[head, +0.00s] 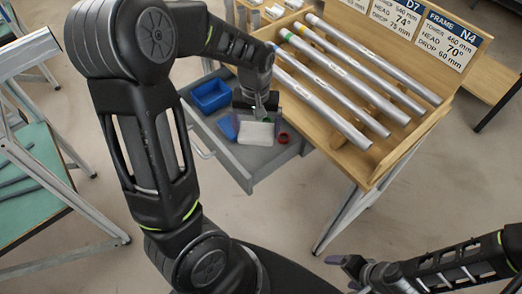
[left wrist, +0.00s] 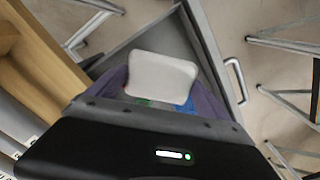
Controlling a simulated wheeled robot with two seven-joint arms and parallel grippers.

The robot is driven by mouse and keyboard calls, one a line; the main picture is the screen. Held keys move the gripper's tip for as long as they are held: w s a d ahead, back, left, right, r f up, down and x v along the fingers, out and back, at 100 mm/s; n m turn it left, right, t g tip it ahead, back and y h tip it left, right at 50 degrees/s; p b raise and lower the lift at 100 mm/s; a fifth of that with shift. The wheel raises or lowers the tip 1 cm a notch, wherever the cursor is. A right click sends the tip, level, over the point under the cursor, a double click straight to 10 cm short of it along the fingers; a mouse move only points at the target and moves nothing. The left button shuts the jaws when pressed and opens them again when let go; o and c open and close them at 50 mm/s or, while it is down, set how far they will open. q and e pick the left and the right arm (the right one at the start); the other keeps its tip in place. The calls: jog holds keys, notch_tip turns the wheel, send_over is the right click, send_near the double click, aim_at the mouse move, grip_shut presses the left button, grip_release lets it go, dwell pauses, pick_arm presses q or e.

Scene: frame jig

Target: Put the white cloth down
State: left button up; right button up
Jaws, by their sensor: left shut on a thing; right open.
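The white cloth (head: 256,133) is a small, flat, pale pad at my left gripper (head: 261,108), over the open grey drawer (head: 248,162). The left gripper points down and is shut on the cloth. In the left wrist view the cloth (left wrist: 161,75) shows between the purple fingers, with the drawer beyond it. I cannot tell whether the cloth touches the drawer floor. My right gripper (head: 345,263) is open and empty, low at the right, away from the drawer.
The drawer also holds a blue bin (head: 210,95), a blue item (head: 228,127) and a red ring (head: 284,138). Green shows beside the cloth. Several silver tubes (head: 345,80) lie on the wooden rack at right. A teal-topped table (head: 30,160) stands at left. The drawer's front corner is bare.

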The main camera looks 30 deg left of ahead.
pick_arm(q)
jog(key=shift+f, duration=3.15)
jog(key=shift+f, duration=1.85)
jog(key=shift+f, duration=0.15)
jog(key=o, duration=1.1)
